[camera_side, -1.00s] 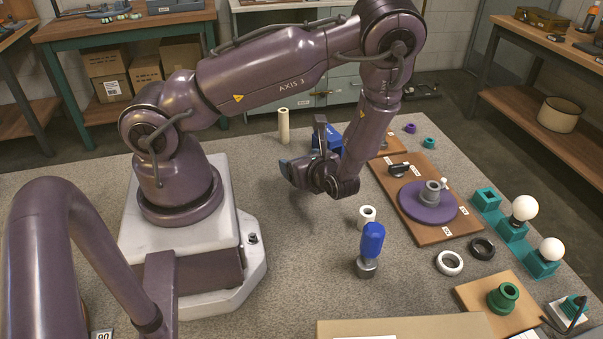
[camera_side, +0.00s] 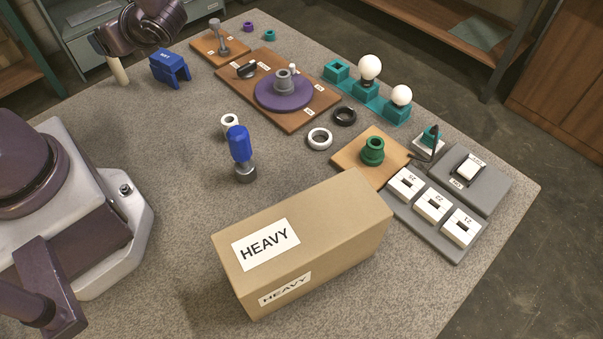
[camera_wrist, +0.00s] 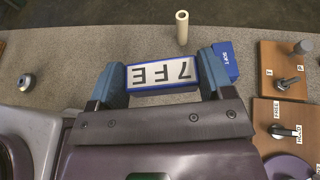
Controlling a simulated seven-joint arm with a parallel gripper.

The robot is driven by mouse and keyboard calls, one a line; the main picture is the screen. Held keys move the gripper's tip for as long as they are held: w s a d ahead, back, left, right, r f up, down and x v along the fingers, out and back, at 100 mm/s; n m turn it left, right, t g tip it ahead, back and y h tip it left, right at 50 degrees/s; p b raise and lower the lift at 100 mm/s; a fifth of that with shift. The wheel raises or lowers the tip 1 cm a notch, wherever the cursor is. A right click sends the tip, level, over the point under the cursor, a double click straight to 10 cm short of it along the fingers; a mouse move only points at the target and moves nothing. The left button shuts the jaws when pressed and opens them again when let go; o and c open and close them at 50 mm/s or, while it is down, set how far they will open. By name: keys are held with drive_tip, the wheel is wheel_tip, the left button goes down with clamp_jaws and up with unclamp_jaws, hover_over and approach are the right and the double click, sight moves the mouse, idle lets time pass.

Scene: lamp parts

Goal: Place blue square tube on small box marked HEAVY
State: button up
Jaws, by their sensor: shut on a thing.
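In the side view only part of my arm shows at the top left, far from the carton; fingertips and held piece cannot be made out there.
A blue bracket (camera_side: 168,68) and cream cylinder (camera_side: 118,70) stand at the back left. A blue-topped bottle (camera_side: 241,150), white ring (camera_side: 319,138), green part (camera_side: 372,151) and purple-disc board (camera_side: 283,93) lie behind the carton.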

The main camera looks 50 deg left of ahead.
wheel_tip(320, 180, up, 8)
drive_tip(key=shift+f, duration=0.15)
drive_tip(key=shift+s+d, duration=0.1)
drive_tip(key=shift+d, duration=0.05)
drive_tip(key=s+d+f+n+g+h, duration=0.3)
drive_tip(key=d+f+n+g+h, duration=0.25)
drive_tip(key=d, duration=0.55)
drive_tip(key=s+d+f+n+g+h, duration=0.2)
drive_tip(key=d+n+g+h, duration=0.35)
drive_tip(key=d+n, duration=0.4)
drive_tip(key=w+d+r+n+t+h, duration=0.2)
drive_tip(key=d+r+n+t+h, duration=0.1)
drive_tip(key=d+n+t+h, duration=0.4)
drive_tip(key=w+d+r+n+t+h, duration=0.25)
drive_tip(key=d+n, duration=0.25)
drive_tip(key=d, duration=0.4)
drive_tip(key=w+d+r+n+t+h, duration=0.3)
drive_tip(key=d+n+t+h, duration=0.25)
drive_tip(key=d+n, duration=0.2)
drive_tip(key=m+g, duration=0.1)
hover_over(299, 220)
wheel_tip(299, 220, down, 4)
drive_tip(key=f, duration=0.1)
drive_tip(key=shift+f, duration=4.3)
drive_tip(key=shift+f, duration=0.1)
